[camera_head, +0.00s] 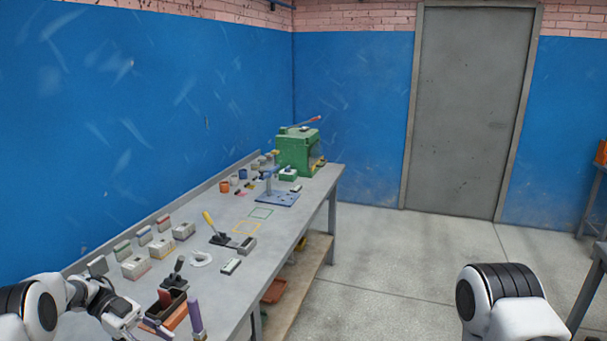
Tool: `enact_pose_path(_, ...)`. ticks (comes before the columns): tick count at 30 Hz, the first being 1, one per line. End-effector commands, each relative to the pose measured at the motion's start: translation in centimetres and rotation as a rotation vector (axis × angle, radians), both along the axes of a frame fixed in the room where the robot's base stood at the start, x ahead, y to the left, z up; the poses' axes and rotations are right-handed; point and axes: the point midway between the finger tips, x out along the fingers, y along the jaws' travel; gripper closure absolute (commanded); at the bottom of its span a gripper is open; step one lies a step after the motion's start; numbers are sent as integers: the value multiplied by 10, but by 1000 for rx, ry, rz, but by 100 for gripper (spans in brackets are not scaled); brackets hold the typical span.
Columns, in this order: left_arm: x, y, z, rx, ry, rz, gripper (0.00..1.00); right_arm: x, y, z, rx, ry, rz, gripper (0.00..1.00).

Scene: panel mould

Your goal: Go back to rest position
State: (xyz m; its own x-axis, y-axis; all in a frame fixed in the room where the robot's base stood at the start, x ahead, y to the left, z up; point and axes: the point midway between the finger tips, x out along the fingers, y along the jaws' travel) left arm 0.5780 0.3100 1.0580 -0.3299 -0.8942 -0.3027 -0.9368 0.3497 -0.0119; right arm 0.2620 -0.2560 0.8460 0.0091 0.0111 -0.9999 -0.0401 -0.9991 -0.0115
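My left arm comes in at the lower left, with the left gripper (138,324) over the near end of the grey workbench (300,207). The gripper is small and partly cut off by the bottom edge, beside a dark tray with an orange-brown block (172,315). I cannot tell whether its fingers are open or shut, or whether they touch the tray. Of my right arm only a rounded white and black link shows at the lower right, away from the bench. My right gripper is out of view.
A purple-handled tool (195,315) stands near my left gripper. Several pale block boxes (135,267), a yellow-handled clamp (217,230), a blue stand (277,198) and a green machine (298,151) are on the bench. The floor (400,260) right of the bench is clear.

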Motion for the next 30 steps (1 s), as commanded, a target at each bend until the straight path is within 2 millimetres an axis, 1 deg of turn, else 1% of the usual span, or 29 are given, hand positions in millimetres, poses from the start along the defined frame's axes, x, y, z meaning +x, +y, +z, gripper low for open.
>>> enact_pose_path(1,-1,-14,-16,-3,11,-26,65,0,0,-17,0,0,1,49)
enact_pose_path(5,-13,-48,-28,-69,81,-36,65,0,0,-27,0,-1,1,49)
enact_pose_path(6,-15,-60,-32,-99,104,-24,65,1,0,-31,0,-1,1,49)
enact_pose_path(11,-20,-114,-50,-225,193,100,65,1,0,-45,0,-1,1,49)
enact_pose_path(12,-20,-127,-55,-254,216,147,65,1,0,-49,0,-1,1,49)
enact_pose_path(14,-19,-147,-65,-293,254,233,65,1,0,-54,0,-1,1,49)
enact_pose_path(15,-18,-161,-73,-312,281,302,65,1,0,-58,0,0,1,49)
enact_pose_path(17,-18,-179,-89,-328,327,425,65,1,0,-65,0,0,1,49)
enact_pose_path(18,-18,-189,-104,-326,363,524,65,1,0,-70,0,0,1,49)
enact_pose_path(20,-21,-202,-132,-292,426,700,65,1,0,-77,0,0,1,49)
enact_pose_path(21,-27,-205,-157,-239,475,834,65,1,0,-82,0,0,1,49)
enact_pose_path(23,-45,-201,-198,-112,548,1042,65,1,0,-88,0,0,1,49)
enact_pose_path(24,-65,-192,-226,2,596,1173,65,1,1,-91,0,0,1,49)
enact_pose_path(26,-101,-172,-259,190,658,1340,65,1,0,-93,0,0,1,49)
enact_pose_path(27,-129,-157,-276,320,695,1430,65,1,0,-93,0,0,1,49)
enact_pose_path(29,-175,-133,-293,517,747,1537,65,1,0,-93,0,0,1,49)
enact_pose_path(30,-205,-117,-298,645,778,1592,65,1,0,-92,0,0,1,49)
